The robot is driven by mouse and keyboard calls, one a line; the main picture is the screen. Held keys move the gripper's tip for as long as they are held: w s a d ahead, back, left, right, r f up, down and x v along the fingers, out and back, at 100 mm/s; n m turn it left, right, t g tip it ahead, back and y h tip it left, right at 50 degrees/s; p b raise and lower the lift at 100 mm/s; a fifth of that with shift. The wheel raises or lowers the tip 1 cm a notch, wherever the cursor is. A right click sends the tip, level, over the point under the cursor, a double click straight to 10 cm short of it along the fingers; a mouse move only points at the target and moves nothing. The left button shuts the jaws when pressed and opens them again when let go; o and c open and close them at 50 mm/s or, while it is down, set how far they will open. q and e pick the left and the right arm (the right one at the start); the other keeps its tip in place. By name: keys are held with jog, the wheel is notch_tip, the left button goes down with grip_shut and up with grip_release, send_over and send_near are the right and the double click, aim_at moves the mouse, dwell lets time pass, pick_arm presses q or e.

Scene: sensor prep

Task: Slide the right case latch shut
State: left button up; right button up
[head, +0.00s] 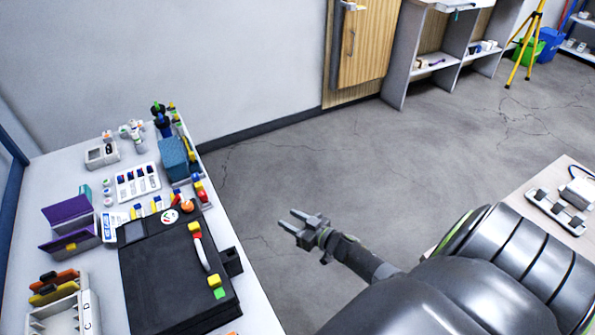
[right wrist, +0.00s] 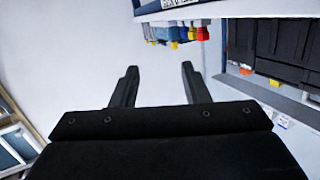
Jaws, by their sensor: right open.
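A closed black case (head: 165,275) lies on the white table at the left of the head view. A pale handle (head: 202,252) runs along its right-hand side. A yellow and red latch piece (head: 195,229) sits at the handle's far end. A yellow and green latch piece (head: 216,286) sits at its near end. I cannot tell for sure which is the right latch. My right gripper (head: 291,218) is open and empty, beyond the table's right edge and apart from the case. Its open fingers fill the middle of the right wrist view (right wrist: 158,72), with a dark case-like thing at the right.
The bench (head: 252,300) also bears a purple box (head: 70,222), a white lettered holder (head: 65,315), a teal box (head: 174,158) and small coloured parts. Bare floor (head: 290,160) lies around my right gripper. Another table (head: 555,180) stands at the right.

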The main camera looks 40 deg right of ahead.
pick_arm(q)
jog(key=shift+r, duration=0.25)
pick_arm(e)
jog(key=shift+s+d+f+h, duration=0.15)
jog(key=shift+s+f+h, duration=0.15)
jog(key=shift+s+f, duration=0.15)
jog(key=shift+r, duration=0.1)
